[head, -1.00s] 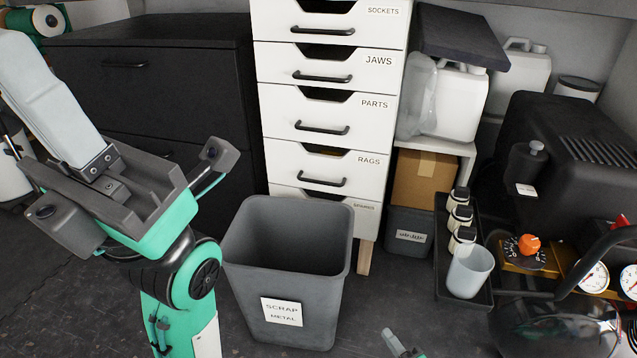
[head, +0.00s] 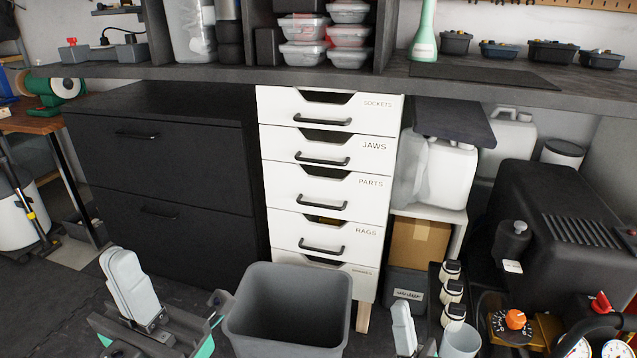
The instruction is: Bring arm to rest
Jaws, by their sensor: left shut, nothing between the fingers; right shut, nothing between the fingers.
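My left gripper (head: 118,258) is at the lower left of the head view. Its pale grey fingers are together and empty, pointing up, above a grey and teal body cut off by the bottom edge. It is left of the grey bin and in front of the dark cabinet. My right gripper (head: 401,310) is at the bottom, right of the bin. Its pale fingers are together with nothing between them. Most of the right arm is out of the picture.
The grey bin (head: 288,318) stands between my grippers. Behind are a dark cabinet (head: 160,180) and white drawers (head: 330,185). A black machine (head: 560,225), gauges and a beaker (head: 459,342) are at the right. The workbench top (head: 330,82) crosses above.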

